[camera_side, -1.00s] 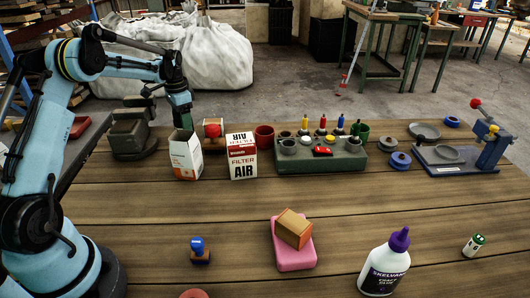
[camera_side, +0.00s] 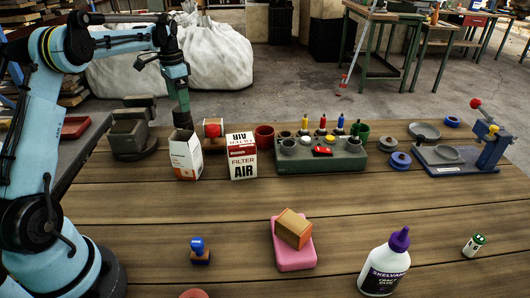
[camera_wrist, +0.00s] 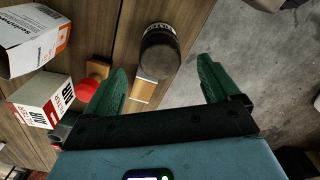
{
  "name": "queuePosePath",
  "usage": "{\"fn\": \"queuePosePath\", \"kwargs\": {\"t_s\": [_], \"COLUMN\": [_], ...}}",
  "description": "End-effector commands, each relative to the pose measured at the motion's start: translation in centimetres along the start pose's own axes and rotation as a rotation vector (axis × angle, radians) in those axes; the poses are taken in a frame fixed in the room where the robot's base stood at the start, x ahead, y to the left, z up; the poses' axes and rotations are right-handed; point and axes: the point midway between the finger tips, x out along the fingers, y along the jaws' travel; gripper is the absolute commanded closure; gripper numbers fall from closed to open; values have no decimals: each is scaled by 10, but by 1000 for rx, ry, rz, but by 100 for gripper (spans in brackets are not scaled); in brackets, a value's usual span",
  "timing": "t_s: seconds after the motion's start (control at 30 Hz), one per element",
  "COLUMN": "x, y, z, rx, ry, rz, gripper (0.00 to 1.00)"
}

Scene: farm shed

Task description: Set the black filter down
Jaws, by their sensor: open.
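The black filter (camera_wrist: 160,52) is a dark cylinder with pale lettering in the wrist view. It shows between and beyond the two green fingers of my gripper (camera_wrist: 163,66), with a gap on each side. My gripper is open and does not grip it. In the side view, the filter (camera_side: 182,118) shows as a dark shape just below my gripper (camera_side: 181,103). Its lower part is hidden behind the white and orange box (camera_side: 186,157). A pale wooden piece (camera_wrist: 143,90) shows next to the filter in the wrist view; whether they touch is unclear.
A red-knobbed wooden piece (camera_side: 213,129) and the AIR FILTER box (camera_side: 241,158) stand close on the right. A grey vise (camera_side: 130,135) is on the left. A rack of small bottles (camera_side: 320,152) lies further right. The front table holds a sponge, a glue bottle and a stamp.

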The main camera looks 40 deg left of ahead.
Motion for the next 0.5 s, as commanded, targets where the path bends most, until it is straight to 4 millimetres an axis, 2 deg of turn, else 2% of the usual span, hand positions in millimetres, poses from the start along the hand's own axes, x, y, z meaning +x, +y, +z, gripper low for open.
{"fn": "queuePosePath", "kwargs": {"t_s": [0.03,0.2,0.37,0.5], "x": [-10,-31,-41,-52], "y": [0,0,1,15], "z": [0,0,0,-4], "rx": [0,0,0,-4], "ry": [0,0,1,17], "rz": [0,0,-1,-16], "gripper": [11,11,11,11]}}
